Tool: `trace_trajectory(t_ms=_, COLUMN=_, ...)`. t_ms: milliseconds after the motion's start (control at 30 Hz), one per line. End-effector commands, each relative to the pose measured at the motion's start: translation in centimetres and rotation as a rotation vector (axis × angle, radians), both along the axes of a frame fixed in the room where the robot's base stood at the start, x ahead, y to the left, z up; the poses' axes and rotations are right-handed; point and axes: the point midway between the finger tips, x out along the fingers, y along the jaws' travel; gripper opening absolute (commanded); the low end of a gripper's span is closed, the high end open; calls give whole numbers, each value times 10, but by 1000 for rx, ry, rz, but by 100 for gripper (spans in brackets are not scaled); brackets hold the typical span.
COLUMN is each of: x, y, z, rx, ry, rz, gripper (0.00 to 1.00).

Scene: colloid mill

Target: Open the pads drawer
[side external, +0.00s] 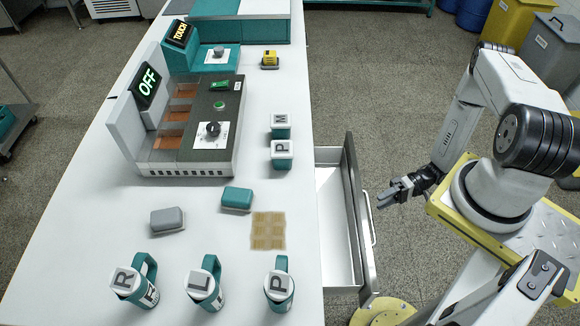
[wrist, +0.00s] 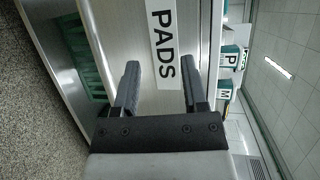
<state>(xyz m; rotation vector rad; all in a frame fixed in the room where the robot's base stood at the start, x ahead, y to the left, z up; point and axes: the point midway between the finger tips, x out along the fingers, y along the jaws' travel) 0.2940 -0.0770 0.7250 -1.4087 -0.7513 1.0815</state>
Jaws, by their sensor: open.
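The pads drawer (side external: 351,255) sticks out from the right side of the white bench in the side view. Its inside shows and looks empty. In the wrist view, the drawer front has a white label reading PADS (wrist: 163,45), turned sideways. My gripper (side external: 382,200) is just right of the drawer front, near the handle's far end, and looks apart from it. In the wrist view, my gripper's fingers (wrist: 158,85) are spread with nothing between them, one either side of the label's lower part.
The white bench (side external: 85,205) holds a control console (side external: 205,155), teal and grey blocks, a tan grid pad (side external: 268,231), lettered jars and several lettered mugs along its front. A yellow bin (side external: 510,25) stands at the back right.

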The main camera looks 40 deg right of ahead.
Motion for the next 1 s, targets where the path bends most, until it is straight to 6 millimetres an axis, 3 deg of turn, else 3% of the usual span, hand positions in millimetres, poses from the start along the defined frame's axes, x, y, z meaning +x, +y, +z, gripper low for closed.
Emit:
trace_trajectory(t_ms=567, x=2, y=1, z=1, rx=-27, ry=52, rz=26, gripper=55)
trace_trajectory(t_ms=767, x=5, y=4, z=-1, rx=-130, ry=227, rz=94, gripper=55)
trace_trajectory(t_ms=1000, x=10, y=4, z=0, rx=-375, ry=525, rz=148, gripper=55)
